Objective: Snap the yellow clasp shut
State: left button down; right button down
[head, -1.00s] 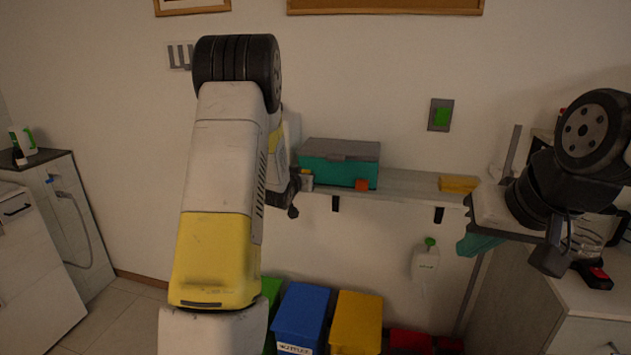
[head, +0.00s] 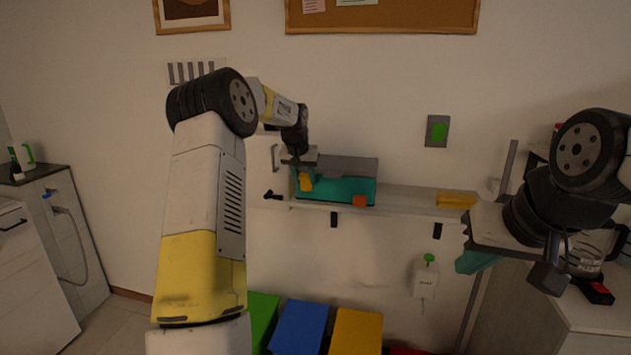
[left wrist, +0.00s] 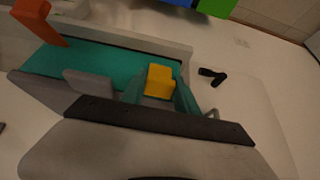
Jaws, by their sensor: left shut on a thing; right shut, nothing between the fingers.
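My left gripper (head: 302,175) is shut on the yellow clasp at the box front. I cannot tell whether the clasp is latched. An orange clasp (head: 360,201) is on the front further right, and sticks out in the left wrist view (left wrist: 36,17). My right gripper (head: 477,260) is shut and empty, away from the box.
The shelf (head: 410,198) is clear right of the box up to a yellow object (head: 456,200). Green, blue (head: 299,327) and yellow bins stand below. A glass jug (head: 588,255) is at right.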

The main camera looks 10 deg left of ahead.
pick_arm(q)
jog(key=shift+w+g, duration=0.25)
jog(key=shift+g, duration=0.25)
jog(key=c, duration=0.9)
grip_release()
jog(key=shift+v, duration=3.85)
jog(key=shift+r, duration=0.1)
